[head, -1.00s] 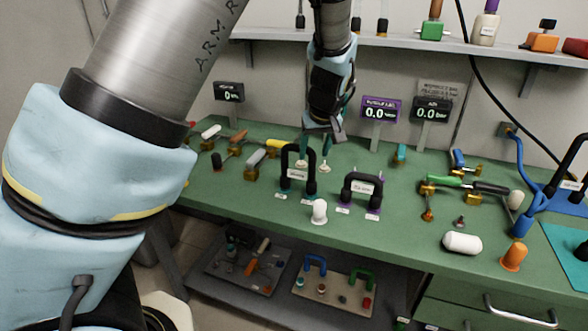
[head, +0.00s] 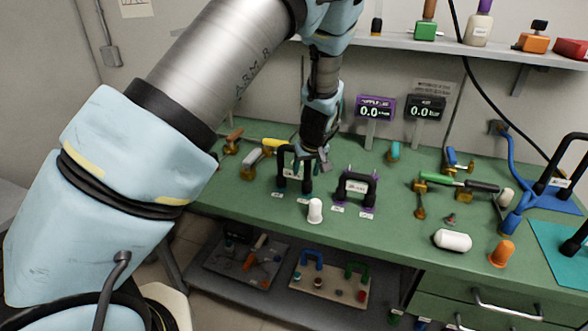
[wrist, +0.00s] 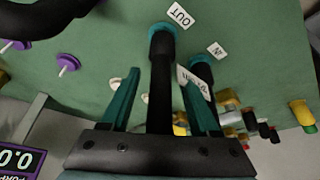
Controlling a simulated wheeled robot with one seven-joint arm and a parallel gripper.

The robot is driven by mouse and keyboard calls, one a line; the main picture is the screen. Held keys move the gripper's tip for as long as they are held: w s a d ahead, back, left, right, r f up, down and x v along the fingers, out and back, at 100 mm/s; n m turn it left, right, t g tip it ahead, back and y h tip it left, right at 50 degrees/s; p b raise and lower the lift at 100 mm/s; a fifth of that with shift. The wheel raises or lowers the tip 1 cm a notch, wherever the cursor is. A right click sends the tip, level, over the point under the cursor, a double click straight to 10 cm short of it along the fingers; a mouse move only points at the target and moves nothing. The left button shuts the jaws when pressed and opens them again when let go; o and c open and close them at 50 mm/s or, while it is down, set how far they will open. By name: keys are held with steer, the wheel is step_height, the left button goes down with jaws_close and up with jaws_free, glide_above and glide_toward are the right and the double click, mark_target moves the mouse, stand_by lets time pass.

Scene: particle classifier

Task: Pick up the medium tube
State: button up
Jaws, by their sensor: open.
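A black U-shaped tube (head: 281,168) with a white label stands upright in teal fittings at the middle of the green bench; I cannot read its label. A second black U-shaped tube (head: 341,187), also labelled, stands to its right in purple fittings. My gripper (head: 309,157) is at the first tube, pointing down. In the wrist view my gripper (wrist: 161,78) is open, its teal fingers on either side of a black leg of the first tube (wrist: 162,105). I cannot tell if the fingers touch it. The second tube (wrist: 40,22) shows at upper left.
A white capped piece (head: 315,211) stands in front of the tubes. Valves with coloured handles (head: 440,180) lie at right, beside a white cylinder (head: 453,240) and an orange one (head: 502,254). A purple display (head: 375,114) stands behind. A shelf (head: 450,47) hangs above.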

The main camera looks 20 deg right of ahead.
steer(key=shift+c, duration=0.4)
jaws_close()
